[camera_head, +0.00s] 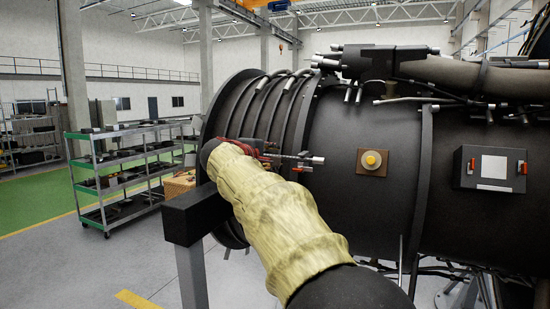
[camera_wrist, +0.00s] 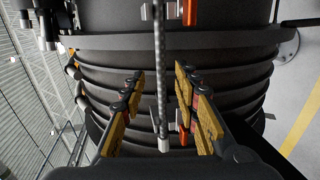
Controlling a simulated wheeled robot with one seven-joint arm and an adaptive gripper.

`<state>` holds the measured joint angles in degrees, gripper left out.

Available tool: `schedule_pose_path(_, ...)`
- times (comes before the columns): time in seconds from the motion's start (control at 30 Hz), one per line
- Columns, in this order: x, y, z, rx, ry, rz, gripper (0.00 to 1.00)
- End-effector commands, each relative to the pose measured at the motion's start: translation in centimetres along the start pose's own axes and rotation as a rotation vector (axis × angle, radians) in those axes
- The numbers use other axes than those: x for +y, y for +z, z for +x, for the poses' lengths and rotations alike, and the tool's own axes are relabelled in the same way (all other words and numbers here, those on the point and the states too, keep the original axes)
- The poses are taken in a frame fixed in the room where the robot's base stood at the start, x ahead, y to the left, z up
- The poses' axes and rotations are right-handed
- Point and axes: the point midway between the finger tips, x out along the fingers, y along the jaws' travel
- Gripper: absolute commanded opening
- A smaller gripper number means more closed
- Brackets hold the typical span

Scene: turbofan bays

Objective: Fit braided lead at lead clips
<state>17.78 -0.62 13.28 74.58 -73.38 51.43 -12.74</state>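The braided lead (camera_wrist: 160,75) runs upright through the middle of the wrist view, with a pale metal end (camera_wrist: 163,143) at the bottom. One lead clip (camera_wrist: 188,12), with an orange lever, is at the top; another orange-levered clip (camera_wrist: 184,132) is lower down. The lead lies at both clips; whether it is seated cannot be told. My gripper (camera_wrist: 159,72) is open, its yellow-and-black fingers on either side of the lead with gaps. In the head view my gripper (camera_head: 256,148) is against the engine side, near the lead's silver end (camera_head: 316,160) and a red-orange lever (camera_head: 300,169).
The dark engine casing (camera_head: 365,130) fills the right, with a yellow knob (camera_head: 371,160) and a black box (camera_head: 490,168). A dark post (camera_head: 190,215) stands close by my arm. A shelved cart (camera_head: 130,170) is at left; open floor lies before it.

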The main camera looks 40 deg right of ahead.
Motion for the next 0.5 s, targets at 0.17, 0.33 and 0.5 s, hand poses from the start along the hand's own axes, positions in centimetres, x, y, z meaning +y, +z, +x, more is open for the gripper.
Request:
schedule_pose_path(0.17,0.1,-0.1,-3.9,0.005,0.002,0.001,0.31)
schedule_pose_path(0.33,0.1,-0.1,-7.2,0.006,0.001,0.0,0.31)
schedule_pose_path(0.5,0.0,-0.1,-9.3,0.003,0.001,0.0,0.31)
